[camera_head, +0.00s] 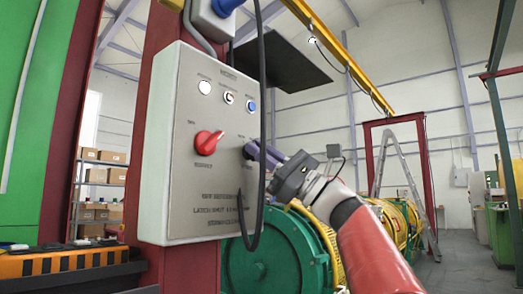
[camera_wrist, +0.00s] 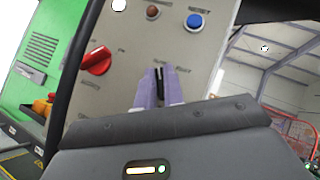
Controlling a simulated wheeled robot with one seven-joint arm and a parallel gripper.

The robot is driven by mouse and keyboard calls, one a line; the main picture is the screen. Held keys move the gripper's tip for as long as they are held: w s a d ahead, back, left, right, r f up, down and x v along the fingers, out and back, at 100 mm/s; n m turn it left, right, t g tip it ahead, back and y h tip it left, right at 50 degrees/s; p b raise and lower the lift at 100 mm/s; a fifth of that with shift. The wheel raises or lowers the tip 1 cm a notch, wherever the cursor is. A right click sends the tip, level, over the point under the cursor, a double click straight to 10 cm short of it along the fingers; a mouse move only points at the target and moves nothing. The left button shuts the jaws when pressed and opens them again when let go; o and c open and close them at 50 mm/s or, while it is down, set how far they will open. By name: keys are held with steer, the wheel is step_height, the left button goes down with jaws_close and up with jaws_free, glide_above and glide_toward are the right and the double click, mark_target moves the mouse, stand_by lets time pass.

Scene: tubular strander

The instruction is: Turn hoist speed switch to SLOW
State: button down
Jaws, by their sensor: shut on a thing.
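The grey control box (camera_head: 190,215) hangs on a dark red column and carries the switches. The hoist speed switch (camera_head: 247,151) is a small dark knob at the right of the panel's middle row, mostly hidden by my fingers. My gripper (camera_head: 256,151) reaches it from the right and is shut on it. In the wrist view my two purple fingers (camera_wrist: 158,78) point at the panel, with a thin dark strip between them. The small labels around the knob are too blurred to read, so I cannot tell its setting.
A red rotary switch (camera_head: 208,142) sits left of the knob. White, small ringed and blue (camera_head: 251,106) buttons form the row above. A black cable (camera_head: 263,75) hangs in front of the panel's right side. The green and yellow machine (camera_head: 270,255) stands behind my arm.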

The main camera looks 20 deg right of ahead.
steer(key=shift+w+f, duration=0.15)
steer(key=shift+f, duration=0.05)
steer(key=c, duration=1.5)
jaws_free()
steer(key=b+v, duration=0.2)
steer(key=v, duration=0.5)
steer(key=shift+d+f, duration=0.25)
